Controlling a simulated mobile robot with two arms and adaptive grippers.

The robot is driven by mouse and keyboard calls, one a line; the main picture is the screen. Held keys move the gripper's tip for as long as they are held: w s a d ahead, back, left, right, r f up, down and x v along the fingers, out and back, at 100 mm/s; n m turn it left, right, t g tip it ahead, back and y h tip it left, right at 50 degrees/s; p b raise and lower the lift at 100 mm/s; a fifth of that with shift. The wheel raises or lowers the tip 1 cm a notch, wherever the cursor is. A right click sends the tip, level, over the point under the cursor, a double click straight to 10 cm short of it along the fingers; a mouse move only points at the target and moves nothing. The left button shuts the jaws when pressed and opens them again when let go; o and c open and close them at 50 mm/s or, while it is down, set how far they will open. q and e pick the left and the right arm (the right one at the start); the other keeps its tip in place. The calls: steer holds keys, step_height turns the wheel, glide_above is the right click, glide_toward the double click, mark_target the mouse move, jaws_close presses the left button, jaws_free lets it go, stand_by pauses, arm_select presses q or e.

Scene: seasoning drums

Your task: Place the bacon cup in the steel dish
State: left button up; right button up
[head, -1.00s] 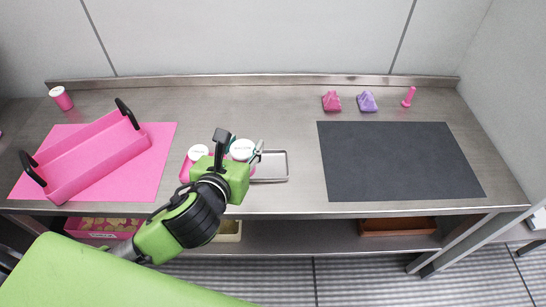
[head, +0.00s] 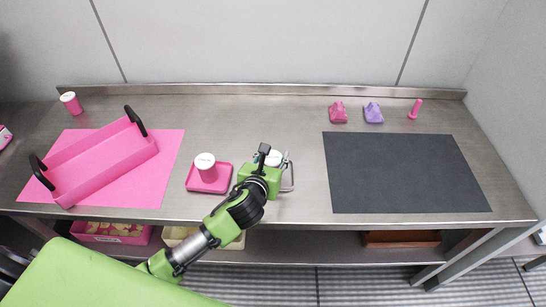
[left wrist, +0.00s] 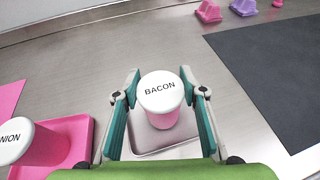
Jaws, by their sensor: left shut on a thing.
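The bacon cup (left wrist: 166,118) is pink with a white lid reading BACON. It stands upright between the fingers of my left gripper (left wrist: 160,78), which is shut on it. The steel dish (left wrist: 140,143) shows below and around the cup; I cannot tell whether the cup touches its floor. In the head view my left gripper (head: 274,163) covers most of the cup and much of the steel dish (head: 290,187), whose right edge shows. My right gripper is not in view.
A pink tray (head: 222,186) holding a white-lidded onion cup (head: 206,170) stands just left of my left gripper. A pink caddy (head: 100,168) with black handles lies on a pink mat at left. The dark mat (head: 405,172) at right is empty.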

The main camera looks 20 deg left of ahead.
arm_select(q)
steer(key=shift+f, duration=0.2)
steer(key=shift+f, duration=0.15)
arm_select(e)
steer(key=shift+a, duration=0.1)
arm_select(q)
steer(key=o, duration=1.1)
steer(key=shift+o, duration=0.2)
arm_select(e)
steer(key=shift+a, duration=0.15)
